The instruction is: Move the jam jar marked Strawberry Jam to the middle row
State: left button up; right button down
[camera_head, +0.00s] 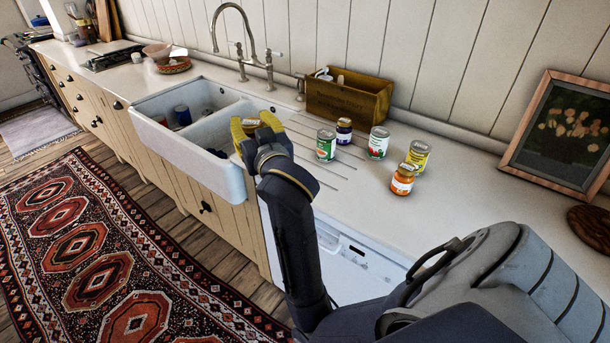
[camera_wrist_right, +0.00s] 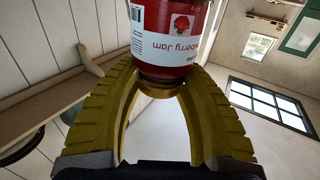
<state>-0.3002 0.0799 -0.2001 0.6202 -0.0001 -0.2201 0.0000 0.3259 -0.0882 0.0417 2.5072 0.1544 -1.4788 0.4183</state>
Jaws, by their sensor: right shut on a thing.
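My right gripper (camera_head: 258,127) has yellow fingers and is over the front right edge of the sink, left of the cans and jars on the worktop. It is shut on the strawberry jam jar. In the right wrist view the red jam jar (camera_wrist_right: 172,58) has a white label ending in "berry Jam", upside down in the picture. Its lid end is between the fingertips (camera_wrist_right: 158,85). In the head view the gripper mostly hides the jar. No marked middle row can be made out. My left gripper is not in view.
On the worktop stand a green can (camera_head: 325,145), a dark jar (camera_head: 344,131), a white can (camera_head: 378,142), a yellow can (camera_head: 418,155) and an orange jar (camera_head: 403,180). A wooden box (camera_head: 348,98) is behind them. The sink (camera_head: 215,160) holds a blue can (camera_head: 183,115).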

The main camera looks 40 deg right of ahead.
jog(key=w+d+r+m+g+h, duration=0.2)
jog(key=d+r+m+h, duration=0.15)
jog(key=d, duration=0.35)
jog(key=w+d+r+m+g+h, duration=0.2)
jog(key=d+r+h, duration=0.15)
jog(key=d, duration=0.35)
jog(key=shift+m+g+h, duration=0.55)
jog(key=shift+g+h, duration=0.25)
jog(key=shift+s+d+f, duration=0.2)
jog(key=shift+d+f, duration=0.45)
jog(key=shift+f, duration=3.5)
jog(key=shift+s+d+f, duration=0.15)
jog(key=shift+d+f, duration=0.45)
jog(key=shift+f, duration=3.6)
jog(key=shift+s+d+f, duration=0.2)
jog(key=shift+d+f, duration=0.45)
jog(key=shift+f, duration=3.5)
jog(key=shift+f, duration=0.15)
jog(key=c, duration=0.8)
grip_release()
jog(key=shift+c, duration=0.2)
